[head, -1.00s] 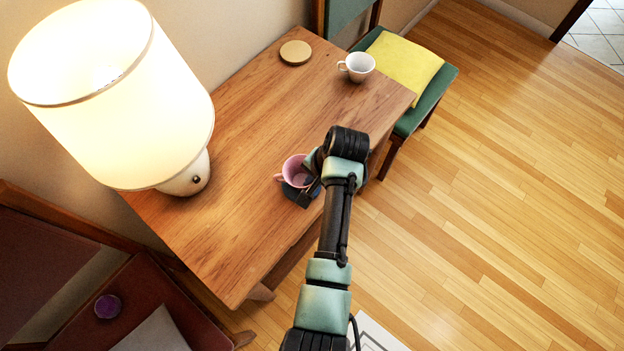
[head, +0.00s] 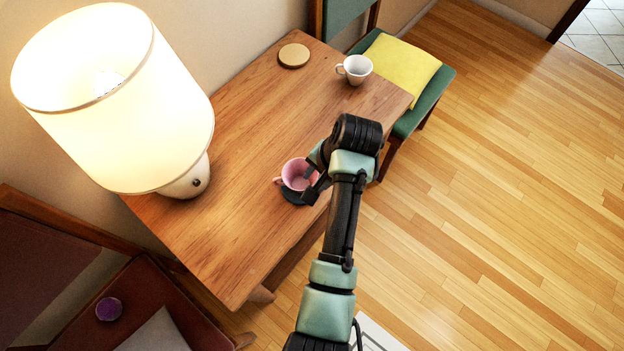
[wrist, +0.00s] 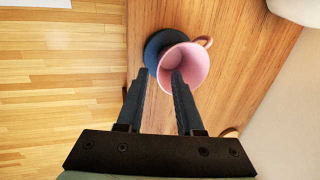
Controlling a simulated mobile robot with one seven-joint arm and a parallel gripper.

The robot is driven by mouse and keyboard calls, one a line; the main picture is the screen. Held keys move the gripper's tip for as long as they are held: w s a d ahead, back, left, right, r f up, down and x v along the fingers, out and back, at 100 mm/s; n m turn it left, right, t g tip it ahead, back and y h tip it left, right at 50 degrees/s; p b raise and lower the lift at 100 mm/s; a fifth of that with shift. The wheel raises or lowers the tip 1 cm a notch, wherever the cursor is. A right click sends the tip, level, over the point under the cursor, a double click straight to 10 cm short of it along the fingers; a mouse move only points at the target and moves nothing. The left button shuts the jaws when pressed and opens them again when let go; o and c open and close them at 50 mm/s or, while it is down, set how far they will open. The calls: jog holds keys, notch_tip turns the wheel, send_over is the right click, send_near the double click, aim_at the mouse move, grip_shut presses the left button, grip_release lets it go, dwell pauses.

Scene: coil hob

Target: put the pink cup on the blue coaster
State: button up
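The pink cup (head: 296,174) stands upright at the table's near edge, over the dark blue coaster (head: 291,197). In the wrist view the cup (wrist: 188,66) overlaps the coaster (wrist: 153,50), whose rim shows past the cup's left side; the cup's base is hidden, so I cannot tell how centred it is. The handle points away from my gripper (wrist: 160,76). My gripper's fingers are apart, one over the cup's opening and one outside its near wall, with gaps to the wall. In the head view my gripper (head: 315,188) is partly hidden by my wrist.
A lit lamp (head: 120,100) stands at the table's left. A white cup (head: 355,69) and a round tan coaster (head: 294,56) are at the far end. A green chair with a yellow cushion (head: 402,68) is beyond. The table's middle is clear.

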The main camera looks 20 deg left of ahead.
jog(key=v, duration=0.7)
jog(key=shift+f, duration=0.1)
jog(key=w+d+r+n+t, duration=0.1)
jog(key=w+r+t, duration=0.35)
jog(key=r, duration=0.55)
jog(key=w+d+r+t, duration=0.1)
jog(key=w+r+t, duration=0.35)
jog(key=r, duration=0.55)
jog(key=w+d+r+n+t, duration=0.1)
jog(key=w+r+t, duration=0.35)
jog(key=r, duration=0.55)
jog(key=s+d+r+n+t+h, duration=0.1)
jog(key=s+r+t, duration=0.15)
jog(key=r, duration=0.55)
jog(key=s+d+r+t, duration=0.1)
jog(key=r+t, duration=0.2)
jog(key=r, duration=0.5)
jog(key=s+d+r+t+h, duration=0.2)
jog(key=s+r+t, duration=0.5)
jog(key=s+r, duration=0.6)
notch_tip(320, 180, up, 3)
jog(key=shift+s+d+f+n+t, duration=0.15)
jog(key=shift+s+d+n+t, duration=0.15)
jog(key=shift+d+n, duration=0.15)
